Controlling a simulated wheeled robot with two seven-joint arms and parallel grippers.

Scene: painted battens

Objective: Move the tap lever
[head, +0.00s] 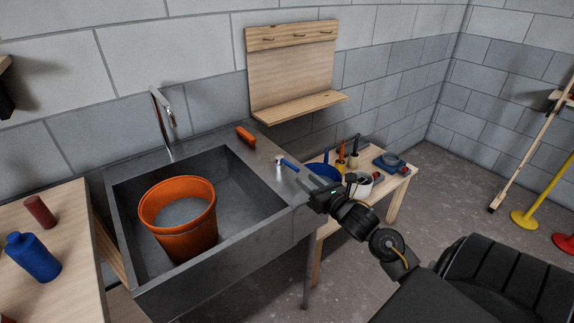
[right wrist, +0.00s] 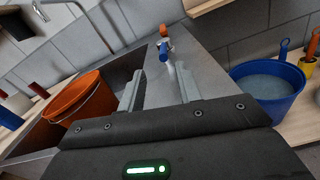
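The tap lever (head: 288,164) has a blue grip on a short metal base. It stands on the steel sink's right ledge, and its blue grip (right wrist: 164,51) also shows in the right wrist view, beyond the fingertips. My right gripper (head: 303,181) is at the ledge's right end, close to the lever and apart from it. Its two fingers (right wrist: 160,88) are spread with nothing between them. The tap spout (head: 164,118) rises at the back of the sink. My left gripper is not in view.
An orange bucket (head: 178,221) stands in the sink basin (head: 240,190). An orange object (head: 245,137) lies on the back ledge, below a wooden wall shelf (head: 300,107). A low bench on the right holds a blue bucket (right wrist: 268,88) and tools.

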